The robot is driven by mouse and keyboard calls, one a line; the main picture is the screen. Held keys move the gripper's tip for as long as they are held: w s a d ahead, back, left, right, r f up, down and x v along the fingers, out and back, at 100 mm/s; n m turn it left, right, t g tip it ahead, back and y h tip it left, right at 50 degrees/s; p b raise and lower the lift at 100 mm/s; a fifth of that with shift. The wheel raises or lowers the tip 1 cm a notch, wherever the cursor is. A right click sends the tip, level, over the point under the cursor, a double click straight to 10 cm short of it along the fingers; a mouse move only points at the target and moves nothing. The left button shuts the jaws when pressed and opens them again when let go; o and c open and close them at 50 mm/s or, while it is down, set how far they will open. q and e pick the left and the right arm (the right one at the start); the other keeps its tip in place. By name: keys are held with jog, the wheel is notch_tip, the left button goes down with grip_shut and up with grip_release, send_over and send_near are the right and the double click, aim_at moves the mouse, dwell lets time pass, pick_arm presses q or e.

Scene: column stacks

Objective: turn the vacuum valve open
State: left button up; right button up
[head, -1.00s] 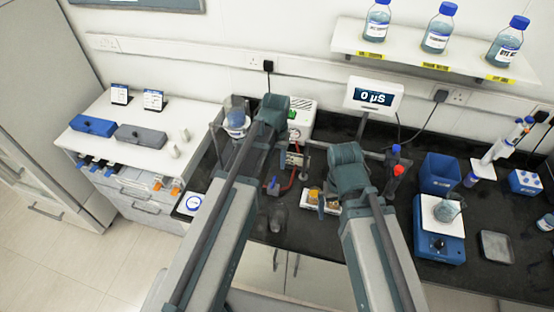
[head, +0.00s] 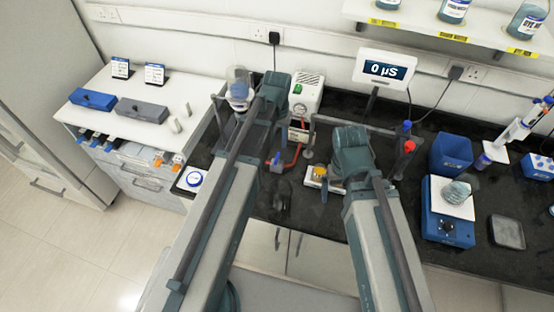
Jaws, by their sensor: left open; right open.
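The vacuum valve appears to be the small blue-handled fitting (head: 277,161) on the dark bench, by red tubing (head: 291,163) below the white pump (head: 309,92). It is too small for me to tell which way the handle is set. My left gripper (head: 262,142) is over the bench near the valve, mostly hidden by its own arm; its jaws are spread. My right gripper (head: 350,167) is open to the right of the valve, its fingers wide apart and partly hidden by the wrist. I see nothing held in either gripper.
A clear flask (head: 239,90) stands left of the pump. A small device with a yellow top (head: 320,172) is between my arms. A display reading 0 µS (head: 385,69) stands behind. A blue stirrer (head: 447,222) and a blue bin (head: 450,153) are at right.

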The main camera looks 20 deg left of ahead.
aim_at(277, 157)
pick_arm(q)
notch_tip(277, 157, down, 8)
jog(key=b, duration=0.7)
pick_arm(e)
notch_tip(277, 157, down, 8)
jog(key=shift+f, duration=0.1)
pick_arm(q)
grip_shut()
